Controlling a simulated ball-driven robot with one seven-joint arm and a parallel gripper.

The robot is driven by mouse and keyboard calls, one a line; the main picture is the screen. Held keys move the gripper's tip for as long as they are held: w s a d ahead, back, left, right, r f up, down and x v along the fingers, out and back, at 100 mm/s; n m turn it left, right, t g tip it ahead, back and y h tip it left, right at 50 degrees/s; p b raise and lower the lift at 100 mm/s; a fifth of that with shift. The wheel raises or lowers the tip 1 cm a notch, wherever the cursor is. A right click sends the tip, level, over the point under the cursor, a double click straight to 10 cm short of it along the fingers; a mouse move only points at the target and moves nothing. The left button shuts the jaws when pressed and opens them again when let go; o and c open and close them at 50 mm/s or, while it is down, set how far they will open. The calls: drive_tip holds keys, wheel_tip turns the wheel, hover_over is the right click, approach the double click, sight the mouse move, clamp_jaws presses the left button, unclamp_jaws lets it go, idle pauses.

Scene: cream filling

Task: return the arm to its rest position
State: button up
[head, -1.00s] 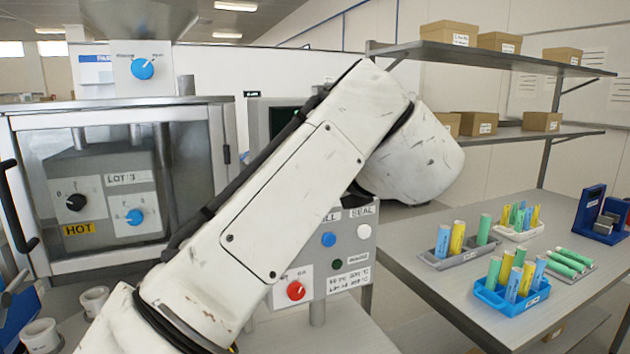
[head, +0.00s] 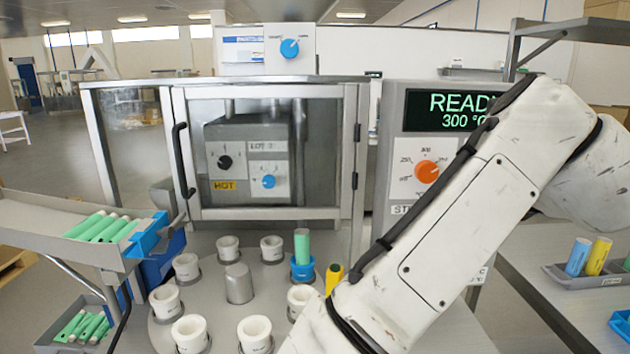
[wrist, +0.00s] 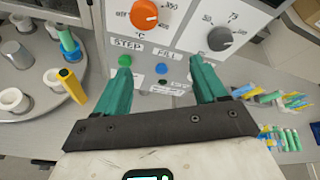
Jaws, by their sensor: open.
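My gripper (wrist: 160,85) shows in the wrist view with its two green fingers spread apart and nothing between them. It faces the control panel (wrist: 165,65) with the STEP and FILL labels. In the head view my white arm crosses the right side, bent at the elbow, and the gripper itself is out of sight there.
A round turntable (head: 215,322) with several white cups stands at front centre; one holder carries a green tube (head: 302,245). A yellow object (head: 334,277) stands beside my arm. A glass-door cabinet (head: 265,210) is behind. A side table at right holds tube trays (head: 590,280).

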drive_tip(key=s+d+f+n+g+h, duration=0.1)
drive_tip(key=s+d+f+n+g, duration=0.1)
drive_tip(key=s+f+n, duration=0.5)
drive_tip(key=s+d+f+n+g, duration=0.1)
drive_tip(key=d+f+n+g, duration=0.15)
drive_tip(key=f+n, duration=0.65)
drive_tip(key=s+d+f+n+g+h, duration=0.1)
drive_tip(key=s+d+f+n, duration=0.25)
drive_tip(key=f, duration=0.85)
drive_tip(key=s+a+f+n+g+y, duration=0.1)
drive_tip(key=s+a+f+n+g, duration=0.1)
drive_tip(key=s+f, duration=0.5)
drive_tip(key=s+a+f+n+g+y, duration=0.1)
drive_tip(key=s+f+n, duration=0.4)
drive_tip(key=s, duration=0.6)
drive_tip(key=s+a+f+n+g+y, duration=0.1)
drive_tip(key=s+a+f+n+g, duration=0.3)
drive_tip(key=s+f, duration=0.5)
drive_tip(key=shift+s+f, duration=0.2)
drive_tip(key=shift+f, duration=0.15)
